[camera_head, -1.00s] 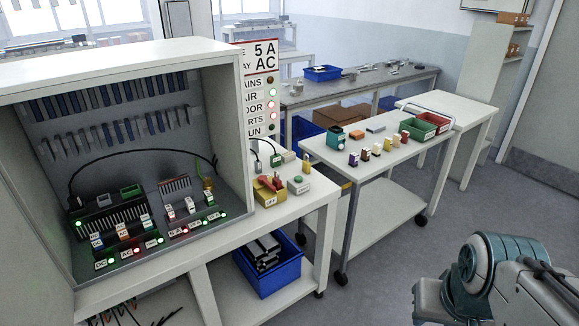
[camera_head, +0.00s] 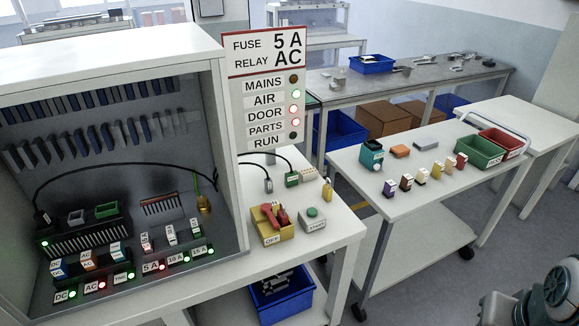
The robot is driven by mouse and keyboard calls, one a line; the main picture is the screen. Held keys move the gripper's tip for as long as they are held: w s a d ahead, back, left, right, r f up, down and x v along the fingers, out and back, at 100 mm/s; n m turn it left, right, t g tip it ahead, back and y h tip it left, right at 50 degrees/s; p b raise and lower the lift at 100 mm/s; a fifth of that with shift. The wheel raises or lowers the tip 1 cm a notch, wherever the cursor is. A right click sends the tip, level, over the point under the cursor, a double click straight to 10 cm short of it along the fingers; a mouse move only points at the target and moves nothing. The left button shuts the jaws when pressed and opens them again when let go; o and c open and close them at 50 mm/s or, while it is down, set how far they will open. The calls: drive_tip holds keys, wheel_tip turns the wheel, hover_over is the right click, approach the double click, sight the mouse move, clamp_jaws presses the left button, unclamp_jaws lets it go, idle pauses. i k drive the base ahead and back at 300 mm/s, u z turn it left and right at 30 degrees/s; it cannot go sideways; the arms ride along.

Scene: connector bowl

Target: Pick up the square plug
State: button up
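Two cable-end plugs lie on the white bench to the right of the cabinet: a grey plug (camera_head: 268,185) and a wider green plug (camera_head: 291,180), each on a black cable. They lie apart from each other. Inside the cabinet, a dark plug (camera_head: 42,218) on a black cable stands at the left of the black unit. I cannot tell from their small shapes which one is the square plug. Only teal and grey parts of my arm show at the lower right; my gripper's fingers are not in view, and no plug is near the arm.
A yellow box (camera_head: 272,232) with a red switch and a grey box with a green button (camera_head: 313,218) stand at the bench front. A white cart (camera_head: 380,203) holds small coloured blocks and green and red bins. Floor shows between the cart and my arm.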

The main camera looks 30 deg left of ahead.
sight(269, 182)
drive_tip(key=u, duration=0.55)
drive_tip(key=i, duration=0.8)
drive_tip(key=u, duration=1)
drive_tip(key=i, duration=0.3)
drive_tip(key=u, duration=0.25)
